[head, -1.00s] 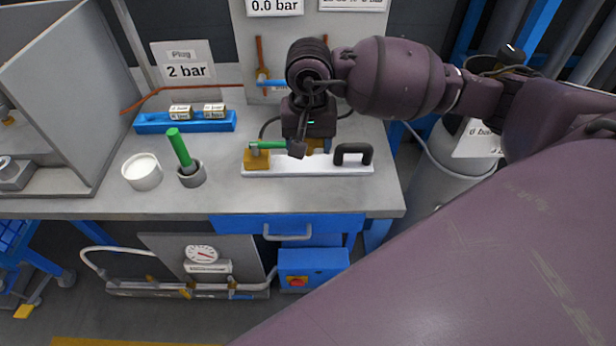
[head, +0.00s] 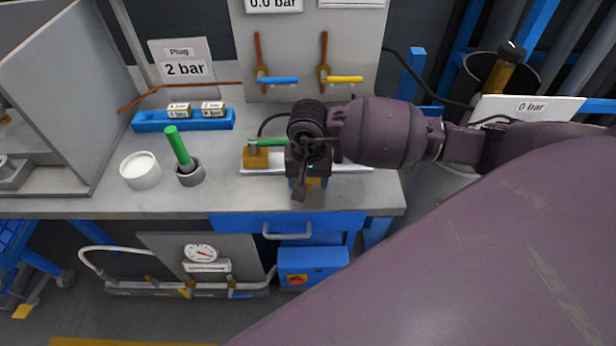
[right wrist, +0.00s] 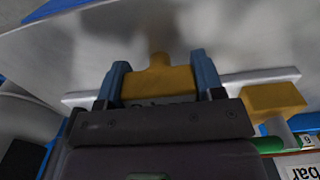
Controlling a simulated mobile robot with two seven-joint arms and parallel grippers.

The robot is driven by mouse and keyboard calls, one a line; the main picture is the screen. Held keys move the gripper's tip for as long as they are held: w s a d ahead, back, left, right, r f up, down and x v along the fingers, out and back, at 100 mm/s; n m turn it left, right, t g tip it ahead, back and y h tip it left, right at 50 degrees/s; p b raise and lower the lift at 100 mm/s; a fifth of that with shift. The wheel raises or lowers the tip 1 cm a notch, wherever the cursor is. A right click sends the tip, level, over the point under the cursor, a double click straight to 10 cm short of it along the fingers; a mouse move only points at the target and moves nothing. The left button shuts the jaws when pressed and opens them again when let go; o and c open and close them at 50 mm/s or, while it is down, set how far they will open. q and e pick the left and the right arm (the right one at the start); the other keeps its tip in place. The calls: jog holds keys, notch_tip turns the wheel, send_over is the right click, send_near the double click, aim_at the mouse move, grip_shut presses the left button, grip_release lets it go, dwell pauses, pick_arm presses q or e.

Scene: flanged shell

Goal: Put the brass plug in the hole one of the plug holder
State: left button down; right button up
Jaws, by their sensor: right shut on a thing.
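My right gripper (head: 306,183) is shut on the brass plug (head: 313,182), over the front part of the bench. In the right wrist view, the brass plug (right wrist: 165,82) sits between the two blue fingers, with a narrow stub pointing to the top of the picture. Dark lettering on it is partly hidden. A long blue holder (head: 147,124), which looks like the plug holder, lies at the back left of the bench, well left of my gripper. My left gripper is not in view.
A white bar-shaped base (head: 352,169) with a brass block (head: 255,158) and green lever lies behind my gripper. A white cup (head: 140,171) and a grey pot (head: 191,176) with a green-handled tool stand at the left. A valve panel (head: 308,45) rises behind.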

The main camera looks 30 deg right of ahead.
jog(key=shift+f, duration=0.1)
jog(key=o, duration=1)
